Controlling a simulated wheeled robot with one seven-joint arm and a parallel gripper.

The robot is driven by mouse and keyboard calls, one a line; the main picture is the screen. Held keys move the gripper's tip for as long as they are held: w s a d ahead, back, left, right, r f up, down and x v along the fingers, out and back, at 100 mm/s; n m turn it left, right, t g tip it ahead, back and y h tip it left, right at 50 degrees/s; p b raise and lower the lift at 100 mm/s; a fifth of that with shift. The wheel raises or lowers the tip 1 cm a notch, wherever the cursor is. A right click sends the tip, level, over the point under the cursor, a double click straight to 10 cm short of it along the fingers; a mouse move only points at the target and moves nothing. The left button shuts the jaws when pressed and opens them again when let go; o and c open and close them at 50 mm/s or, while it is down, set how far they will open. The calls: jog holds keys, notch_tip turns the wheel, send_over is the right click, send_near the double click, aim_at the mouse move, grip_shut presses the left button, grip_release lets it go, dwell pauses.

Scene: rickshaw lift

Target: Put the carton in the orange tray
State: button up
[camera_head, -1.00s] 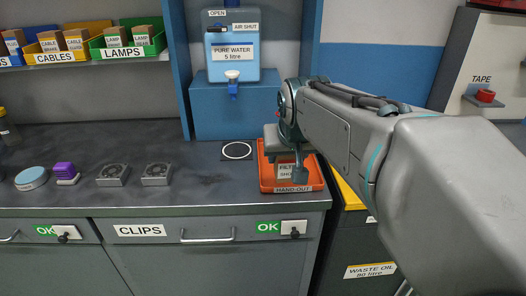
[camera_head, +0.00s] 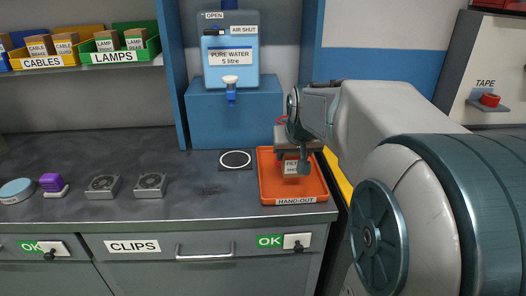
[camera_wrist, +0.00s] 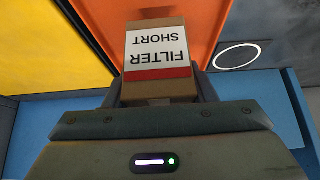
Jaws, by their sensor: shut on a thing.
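The carton (camera_head: 293,169) is a small brown box with a white label reading FILTER SHORT and a red band. It also shows in the wrist view (camera_wrist: 158,62), large and close, between my fingers. The orange tray (camera_head: 292,192), marked HAND-OUT, sits at the right end of the grey worktop; it shows behind the carton in the wrist view (camera_wrist: 208,22). My gripper (camera_head: 297,160) is shut on the carton and points down over the tray. The carton's lower end lies within the tray's outline; whether it touches the floor is unclear.
A blue water container (camera_head: 231,60) stands on a blue box (camera_head: 236,118) behind the tray. A white ring mark (camera_head: 235,159) is left of the tray. Two grey fan-like parts (camera_head: 150,185), a purple item (camera_head: 51,184) and a pale blue disc (camera_head: 16,191) lie farther left.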

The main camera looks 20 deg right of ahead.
aim_at(292, 166)
jog(key=shift+w+d+f+b, duration=0.15)
jog(key=shift+f+b, duration=0.15)
jog(key=shift+f, duration=1.75)
jog(key=shift+f, duration=0.25)
jog(key=o, duration=1.1)
jog(key=shift+r, duration=0.1)
